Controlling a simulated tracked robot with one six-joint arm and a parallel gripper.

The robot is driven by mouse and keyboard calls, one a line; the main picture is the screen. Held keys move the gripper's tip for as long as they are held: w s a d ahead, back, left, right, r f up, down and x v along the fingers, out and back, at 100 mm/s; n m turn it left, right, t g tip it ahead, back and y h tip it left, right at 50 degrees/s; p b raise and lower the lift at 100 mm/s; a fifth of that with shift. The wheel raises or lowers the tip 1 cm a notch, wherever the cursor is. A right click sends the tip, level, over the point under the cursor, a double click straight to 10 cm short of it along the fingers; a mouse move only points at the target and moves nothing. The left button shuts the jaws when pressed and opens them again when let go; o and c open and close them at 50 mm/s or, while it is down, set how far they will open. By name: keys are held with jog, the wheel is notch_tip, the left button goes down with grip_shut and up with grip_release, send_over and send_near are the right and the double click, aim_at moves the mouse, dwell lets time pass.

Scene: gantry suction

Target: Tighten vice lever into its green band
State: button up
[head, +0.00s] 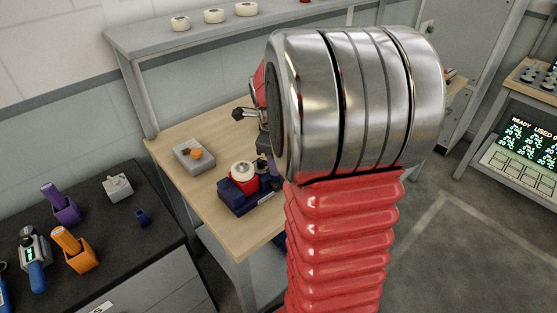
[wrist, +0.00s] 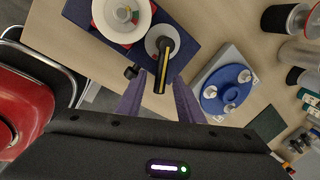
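The vice lever (wrist: 162,62), a black bar with a yellow stripe, shows in the wrist view on a pale round hub on a dark blue base (wrist: 93,22). A white dial (wrist: 102,25) with a small coloured centre, including red, green and yellow, sits beside it on the base. My gripper (wrist: 160,78) is open, its purple fingers on either side of the lever with visible gaps. I cannot tell the lever's exact place against the green band. In the head view the blue base (head: 232,199) stands on the wooden bench, while my arm hides most of the gripper.
A blue disc with white pieces on a grey block (wrist: 211,97) is close right of my gripper in the wrist view. A red seat (wrist: 22,110) is at left.

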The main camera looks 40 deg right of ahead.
notch_tip(320, 180, up, 13)
jog(key=s+a, duration=0.1)
jog(key=a, duration=0.1)
jog(key=shift+a+r, duration=0.15)
jog(key=shift+s, duration=0.1)
dwell(0.6)
jog(key=s+a+f+n+t, duration=0.1)
jog(key=s+a+n, duration=0.3)
jog(key=a+n, duration=0.4)
jog(key=s+a+f+n+t+y, duration=0.1)
jog(key=s+a+n, duration=0.3)
jog(key=a+n, duration=0.5)
jog(key=s+a+f+n+t+y, duration=0.1)
jog(key=s+a+n+t, duration=0.1)
jog(key=a+n, duration=0.7)
jog(key=s+n, duration=0.1)
jog(key=n, duration=0.3)
jog(key=shift+s+t, duration=0.3)
jog(key=shift+s, duration=0.1)
